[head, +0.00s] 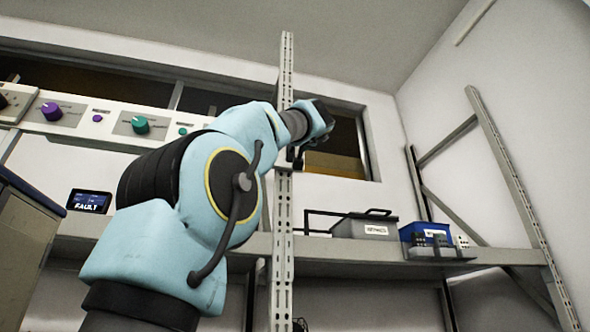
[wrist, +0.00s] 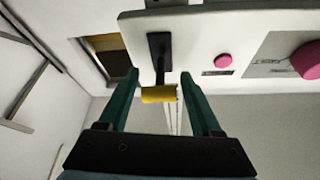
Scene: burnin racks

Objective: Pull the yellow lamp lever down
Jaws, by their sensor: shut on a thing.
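The yellow lamp lever (wrist: 158,94) shows in the wrist view as a short yellow grip on a dark stem. The stem comes from a black slotted plate (wrist: 159,45) on a pale panel. My gripper (wrist: 160,95) has its two teal fingers on either side of the yellow grip and is shut on it. In the head view my arm reaches up to the right, and its dark end is in front of the upright post. The lever cannot be made out in the head view.
The pale panel carries a pink button (wrist: 223,61) and a pink knob (wrist: 307,60). In the head view a perforated post (head: 283,215) stands beside my arm. A grey bin (head: 364,228) and a blue bin (head: 424,230) sit on the shelf. A small display (head: 89,201) reads FAULT.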

